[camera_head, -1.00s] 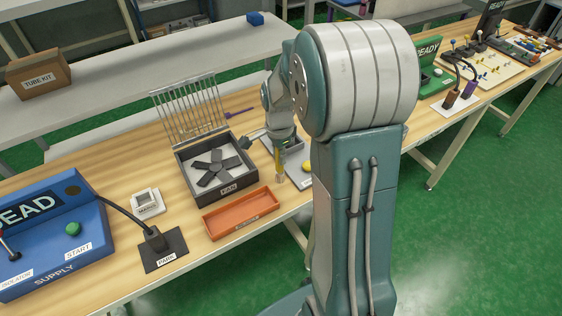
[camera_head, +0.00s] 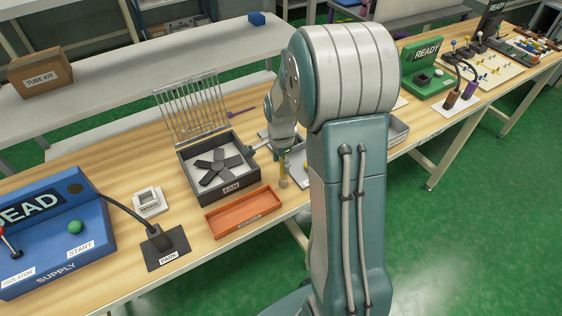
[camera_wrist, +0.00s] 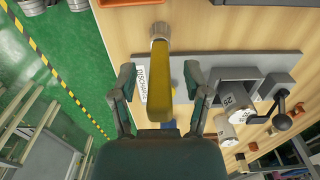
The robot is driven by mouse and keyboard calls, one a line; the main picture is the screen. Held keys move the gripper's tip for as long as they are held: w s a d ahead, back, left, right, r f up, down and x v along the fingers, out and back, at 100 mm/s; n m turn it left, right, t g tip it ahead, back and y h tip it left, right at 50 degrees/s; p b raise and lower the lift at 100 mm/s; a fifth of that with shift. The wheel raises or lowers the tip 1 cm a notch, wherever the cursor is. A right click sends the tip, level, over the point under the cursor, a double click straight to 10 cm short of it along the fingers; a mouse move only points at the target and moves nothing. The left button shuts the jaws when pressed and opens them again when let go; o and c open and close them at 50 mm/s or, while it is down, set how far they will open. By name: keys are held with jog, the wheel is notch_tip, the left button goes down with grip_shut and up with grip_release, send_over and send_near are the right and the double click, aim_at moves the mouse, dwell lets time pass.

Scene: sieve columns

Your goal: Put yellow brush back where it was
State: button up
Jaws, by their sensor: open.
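The yellow brush (camera_wrist: 160,68) has a yellow handle and a pale round end. In the wrist view it lies lengthwise between the two fingers of my gripper (camera_wrist: 160,78), with a gap on each side. My gripper is open. In the head view the brush (camera_head: 282,168) shows below my wrist with its pale end down, near the table's front edge. A light grey board (camera_wrist: 215,66) with a partly hidden label lies beneath it in the wrist view. I cannot tell what supports the brush.
A dark fan box (camera_head: 232,188) with an upright wire grille (camera_head: 195,105) stands left of my wrist. An orange tray (camera_head: 243,212) lies in front of it. Grey cylinders (camera_wrist: 230,123) and a dark-handled clamp (camera_wrist: 282,110) are on the right in the wrist view.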

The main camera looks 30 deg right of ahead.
jog(key=shift+d+r, duration=0.2)
jog(key=shift+r, duration=0.2)
notch_tip(320, 180, up, 11)
jog(key=shift+r, duration=0.1)
jog(key=shift+s+a+r, duration=0.1)
jog(key=shift+a+r, duration=0.05)
jog(key=shift+r, duration=0.1)
jog(key=s+a+r+n+t, duration=0.2)
jog(key=s+a+r+n, duration=0.2)
jog(key=s+a+n, duration=0.2)
jog(key=s+a+r+n+t, duration=0.3)
jog(key=s+a+n, duration=0.3)
jog(key=s+n, duration=0.5)
jog(key=shift+s+a+r+n+t, duration=0.15)
jog(key=shift+s+r+n+t, duration=0.15)
jog(key=shift+s+r, duration=0.65)
jog(key=shift+a, duration=0.1)
